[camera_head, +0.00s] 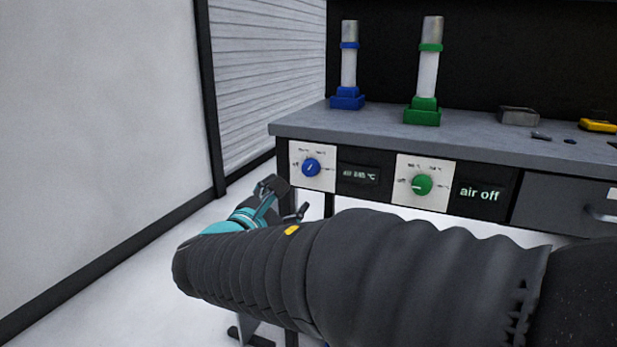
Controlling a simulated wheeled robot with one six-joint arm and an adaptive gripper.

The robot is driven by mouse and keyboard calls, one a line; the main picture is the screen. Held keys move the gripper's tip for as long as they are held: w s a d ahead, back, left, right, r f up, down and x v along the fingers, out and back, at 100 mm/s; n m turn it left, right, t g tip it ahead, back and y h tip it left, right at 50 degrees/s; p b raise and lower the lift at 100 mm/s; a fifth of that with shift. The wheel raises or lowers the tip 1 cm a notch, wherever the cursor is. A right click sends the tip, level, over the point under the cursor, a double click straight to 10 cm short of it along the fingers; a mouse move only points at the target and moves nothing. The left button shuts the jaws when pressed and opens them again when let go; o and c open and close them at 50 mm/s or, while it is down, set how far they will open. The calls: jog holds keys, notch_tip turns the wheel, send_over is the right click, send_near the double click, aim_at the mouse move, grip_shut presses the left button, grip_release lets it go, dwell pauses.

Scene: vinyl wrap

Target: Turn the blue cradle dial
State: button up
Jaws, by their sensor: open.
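The blue dial (311,168) sits on a white panel on the front face of the workbench, at its left end. A small dark display (358,174) beside it carries pale text that is hard to read. Above, the blue cradle (347,98) stands on the bench top and holds an upright white and grey cylinder with a blue collar. My gripper (286,199) is open and empty, in front of the bench, a little below and left of the blue dial. It looks apart from the dial, though the depth gap is hard to judge.
A green dial (422,185) with an "air off" display (479,193) is to the right, below a green cradle (422,112). A drawer (565,203) is farther right. A grey tray (519,116) and a yellow tool (598,126) lie on the bench top. Open floor lies left.

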aim_at(309, 169)
jog(key=shift+n+t, duration=0.3)
jog(key=x, duration=0.9)
jog(key=a+x, duration=0.1)
jog(key=x, duration=0.3)
jog(key=shift+w, duration=0.4)
jog(key=c, duration=1.1)
jog(key=shift+r, duration=0.1)
jog(key=shift+c, duration=0.2)
